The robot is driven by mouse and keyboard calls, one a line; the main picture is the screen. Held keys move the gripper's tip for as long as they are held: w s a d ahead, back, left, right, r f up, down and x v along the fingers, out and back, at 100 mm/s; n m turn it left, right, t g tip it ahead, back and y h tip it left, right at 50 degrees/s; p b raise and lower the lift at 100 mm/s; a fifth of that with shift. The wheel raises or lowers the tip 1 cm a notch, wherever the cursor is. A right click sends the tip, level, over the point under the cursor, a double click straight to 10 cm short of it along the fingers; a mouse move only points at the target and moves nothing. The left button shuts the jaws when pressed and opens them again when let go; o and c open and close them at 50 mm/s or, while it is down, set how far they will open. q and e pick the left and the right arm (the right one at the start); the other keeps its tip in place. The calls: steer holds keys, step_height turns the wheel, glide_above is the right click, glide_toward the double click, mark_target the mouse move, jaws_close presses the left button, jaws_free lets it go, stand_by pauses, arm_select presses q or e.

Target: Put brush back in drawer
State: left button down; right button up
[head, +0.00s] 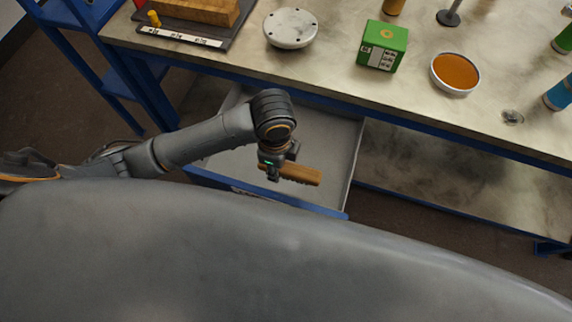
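The brush (303,175) shows as a brown wooden bar, lying roughly level and pointing right from my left gripper (272,172). The gripper's fingers are at the brush's left end and appear shut on it; they partly hide that end. The drawer (340,172) is a grey tray with a blue front, pulled out from under the bench. The brush and gripper are over the drawer's open inside, near its front edge. I cannot tell how high the brush is above the drawer floor. My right gripper is not in view.
The bench top (330,65) is above and behind the drawer. On it are a round white flanged part (290,28), a green box (382,45), an orange-filled dish (455,73) and a dark tray (180,30) with a wooden block. A lower shelf (450,175) lies right of the drawer.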

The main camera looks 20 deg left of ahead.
arm_select(q)
steer(key=shift+s+f, duration=0.1)
steer(key=shift+f, duration=0.15)
steer(key=w+a+f, duration=0.1)
steer(key=w+f, duration=0.2)
steer(key=w, duration=0.1)
steer(key=w+a+f+b, duration=0.1)
steer(key=w+a+f, duration=0.1)
steer(key=w+f, duration=0.1)
steer(key=w+a+f+b, duration=0.1)
steer(key=w+a+f, duration=0.1)
steer(key=w, duration=0.3)
steer(key=shift+w+f, duration=0.15)
steer(key=shift+f, duration=0.5)
steer(key=shift+w+a+f, duration=0.1)
steer(key=shift+f, duration=0.8)
steer(key=shift+w+a+f, duration=0.1)
steer(key=shift+f, duration=0.8)
steer(key=shift+f+b, duration=0.1)
steer(key=shift+b, duration=0.2)
steer(key=c, duration=1)
jaws_free()
steer(key=shift+o, duration=0.2)
step_height(320, 180, up, 12)
steer(key=p, duration=0.1)
steer(key=shift+p, duration=0.3)
